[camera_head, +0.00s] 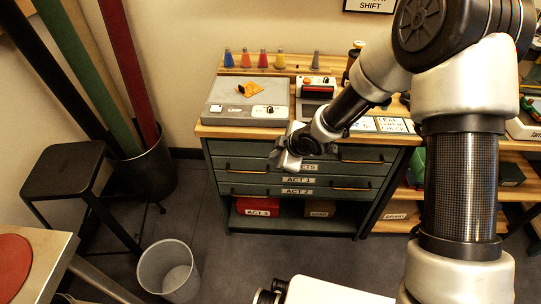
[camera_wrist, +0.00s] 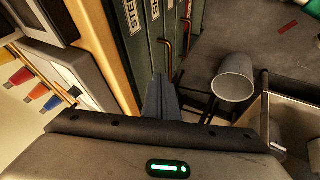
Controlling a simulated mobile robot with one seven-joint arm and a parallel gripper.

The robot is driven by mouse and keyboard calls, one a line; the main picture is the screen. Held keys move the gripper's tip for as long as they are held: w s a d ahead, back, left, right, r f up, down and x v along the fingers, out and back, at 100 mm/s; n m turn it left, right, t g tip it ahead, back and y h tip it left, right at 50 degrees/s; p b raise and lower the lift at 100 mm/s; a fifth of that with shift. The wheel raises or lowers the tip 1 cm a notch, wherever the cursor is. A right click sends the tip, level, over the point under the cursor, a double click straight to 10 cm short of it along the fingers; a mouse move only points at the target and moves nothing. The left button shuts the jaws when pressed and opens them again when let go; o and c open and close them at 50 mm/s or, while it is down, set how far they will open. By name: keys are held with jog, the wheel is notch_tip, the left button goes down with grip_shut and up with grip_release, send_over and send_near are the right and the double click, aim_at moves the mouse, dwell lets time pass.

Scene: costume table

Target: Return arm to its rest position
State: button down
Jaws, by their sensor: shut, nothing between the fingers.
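My arm reaches in from the right in the head view and bends down to the left. My gripper (camera_head: 283,155) hangs in front of the cabinet (camera_head: 222,165), near its top drawers and below the left part of its worktop. In the wrist view the closed fingers (camera_wrist: 160,103) of my gripper show as one dark grey pair, with nothing between them. The labelled drawer fronts (camera_wrist: 135,24) lie just beyond them. Whether the fingers touch the cabinet cannot be told.
A grey bin (camera_head: 168,269) stands on the floor at lower left. A black stool (camera_head: 68,168) and a tall holder with fabric rolls (camera_head: 150,165) stand at left. A grey device (camera_head: 225,112) with an orange item sits on the worktop.

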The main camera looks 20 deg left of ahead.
jog(key=shift+v, duration=1)
jog(key=s+d+r+m+t+h, duration=0.25)
jog(key=d+r+m+h, duration=0.55)
jog(key=d+r, duration=1.3)
jog(key=s+d+r+m+g+y, duration=0.1)
jog(key=s+d+r+m, duration=0.2)
jog(key=s, duration=0.4)
jog(key=s+d+r+m, duration=0.2)
jog(key=s+m, duration=0.3)
jog(key=s, duration=0.2)
jog(key=s+d+r+m+g+y, duration=0.1)
jog(key=s+d+r+m, duration=0.2)
jog(key=s, duration=0.4)
notch_tip(320, 180, up, 16)
jog(key=p, duration=1.7)
jog(key=shift+w, duration=0.3)
jog(key=shift+t, duration=0.25)
